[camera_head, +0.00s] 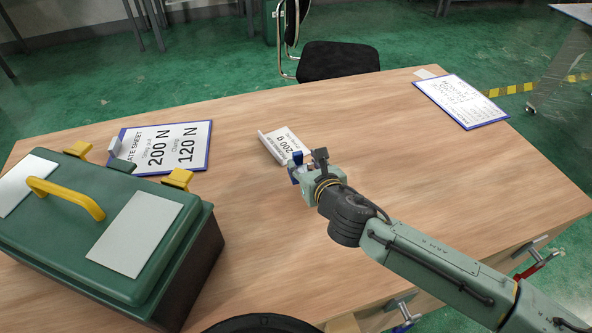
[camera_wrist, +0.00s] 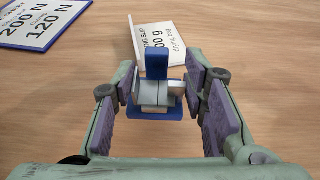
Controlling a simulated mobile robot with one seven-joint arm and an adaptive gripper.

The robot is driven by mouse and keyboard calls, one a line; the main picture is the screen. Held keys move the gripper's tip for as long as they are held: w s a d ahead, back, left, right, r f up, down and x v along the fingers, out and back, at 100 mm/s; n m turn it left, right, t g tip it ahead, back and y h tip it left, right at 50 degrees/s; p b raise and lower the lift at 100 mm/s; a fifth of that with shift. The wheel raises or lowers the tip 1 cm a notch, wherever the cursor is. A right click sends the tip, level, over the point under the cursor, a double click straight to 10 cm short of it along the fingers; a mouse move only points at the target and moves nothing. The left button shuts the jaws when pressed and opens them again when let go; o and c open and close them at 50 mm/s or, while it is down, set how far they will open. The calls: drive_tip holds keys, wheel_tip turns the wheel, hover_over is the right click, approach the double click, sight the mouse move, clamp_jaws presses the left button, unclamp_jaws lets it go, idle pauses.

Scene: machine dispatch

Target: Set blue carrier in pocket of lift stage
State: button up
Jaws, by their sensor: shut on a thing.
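The blue carrier (camera_wrist: 156,66) stands between the purple-padded fingers of my gripper (camera_wrist: 163,92) in the wrist view. It has an upright blue back, a blue base and grey metal blocks. My gripper is shut on the grey part of it. In the head view my gripper (camera_head: 308,165) is over the middle of the table, and a bit of the blue carrier (camera_head: 297,158) shows at its tip. I cannot tell whether the carrier touches the table. No lift stage is recognisable in either view.
A white slip reading 200 g (camera_head: 287,146) lies just beyond my gripper. A blue-edged rate sheet (camera_head: 180,143) lies further left, behind a green toolbox (camera_head: 95,225) with a yellow handle. A clipboard (camera_head: 461,101) lies at the far right. The table right of my gripper is mostly clear.

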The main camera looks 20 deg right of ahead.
drive_tip(key=shift+w+a, duration=0.15)
drive_tip(key=shift+a, duration=1.05)
drive_tip(key=shift+d+f+p, duration=0.15)
drive_tip(key=shift+f+p, duration=0.45)
drive_tip(key=shift+f, duration=1.25)
drive_tip(key=shift+f, duration=0.1)
drive_tip(key=o, duration=1.2)
drive_tip(key=shift+o, duration=0.2)
